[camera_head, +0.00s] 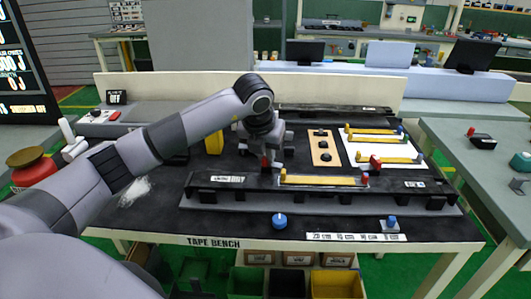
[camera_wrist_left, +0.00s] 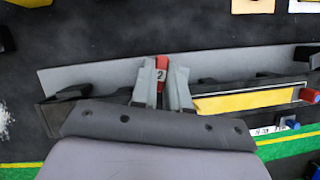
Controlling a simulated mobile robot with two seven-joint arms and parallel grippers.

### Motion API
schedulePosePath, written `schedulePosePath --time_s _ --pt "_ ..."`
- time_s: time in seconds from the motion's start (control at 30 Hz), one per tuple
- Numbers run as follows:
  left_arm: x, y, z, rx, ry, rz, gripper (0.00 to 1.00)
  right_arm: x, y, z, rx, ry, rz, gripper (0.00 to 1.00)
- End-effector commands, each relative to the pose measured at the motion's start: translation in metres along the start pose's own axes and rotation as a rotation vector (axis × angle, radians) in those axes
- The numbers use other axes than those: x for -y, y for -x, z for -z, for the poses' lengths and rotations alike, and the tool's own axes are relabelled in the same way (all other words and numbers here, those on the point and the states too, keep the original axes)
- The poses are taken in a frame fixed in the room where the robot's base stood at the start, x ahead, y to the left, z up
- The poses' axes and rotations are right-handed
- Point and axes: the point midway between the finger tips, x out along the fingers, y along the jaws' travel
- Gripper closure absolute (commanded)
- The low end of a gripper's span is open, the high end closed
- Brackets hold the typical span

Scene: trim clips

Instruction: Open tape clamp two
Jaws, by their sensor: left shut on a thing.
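Tape clamp two is a red lever marked "2" (camera_wrist_left: 161,73); its red part also shows in the head view (camera_head: 265,162), at the left end of a yellow strip (camera_head: 325,180) on the black trim piece (camera_head: 215,194). My left gripper (camera_head: 266,157) points down over the trim. In the left wrist view its two grey fingers (camera_wrist_left: 162,88) stand on either side of the red lever and are shut on it. The lower part of the clamp is hidden by the fingers. The lever looks upright. My right gripper is in neither view.
A blue knob (camera_head: 280,220) and a small grey block with a blue top (camera_head: 390,223) stand at the bench's front. A wooden panel with black knobs (camera_head: 322,148) and a white sheet with yellow strips (camera_head: 355,152) lie behind the trim. A yellow object (camera_head: 214,143) stands behind left.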

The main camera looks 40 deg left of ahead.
Motion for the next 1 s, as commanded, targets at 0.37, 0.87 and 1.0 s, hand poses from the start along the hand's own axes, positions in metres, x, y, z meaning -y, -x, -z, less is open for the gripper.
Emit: schedulePosePath --time_s 0.37,0.87,1.0 --pt "-0.0002 0.0013 -0.0014 0.003 0.024 -0.009 1.00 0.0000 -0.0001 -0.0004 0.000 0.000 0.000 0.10" --pt "-0.0002 0.0006 -0.0006 0.001 0.022 -0.009 0.60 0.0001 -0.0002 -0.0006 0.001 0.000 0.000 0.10" --pt "0.0003 0.0077 -0.0012 0.003 0.022 -0.007 0.60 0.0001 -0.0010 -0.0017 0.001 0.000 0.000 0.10"
